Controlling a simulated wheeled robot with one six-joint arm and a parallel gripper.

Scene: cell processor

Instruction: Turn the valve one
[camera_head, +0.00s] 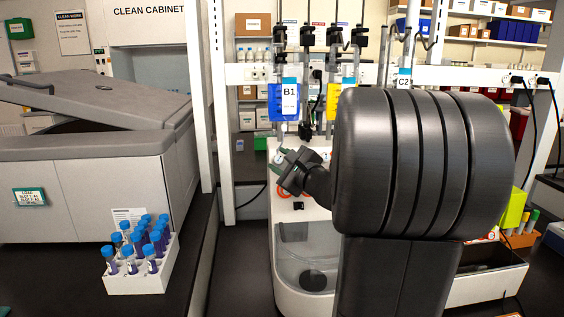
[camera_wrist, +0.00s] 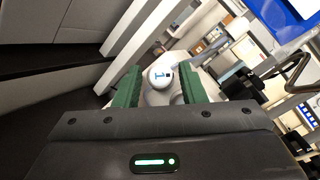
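The valve one is a white round knob (camera_wrist: 162,75) marked with a blue 1. It shows in the wrist view between the two green fingers of my gripper (camera_wrist: 160,88). The fingers are apart, with a narrow gap visible on each side of the knob, so my gripper looks open around or just short of it. I cannot tell the exact depth. In the head view, my gripper (camera_head: 282,162) is at the upper left of the white cell processor (camera_head: 284,258), below the B1 label. My dark arm hides much of the processor's right side.
A blue bag labelled B1 (camera_head: 288,98) and a yellow-edged bag (camera_head: 338,98) hang above the processor. A white rack (camera_head: 138,281) of blue-capped tubes stands at the left, before a grey lidded machine (camera_head: 95,180). A white post (camera_head: 212,110) stands left of the processor.

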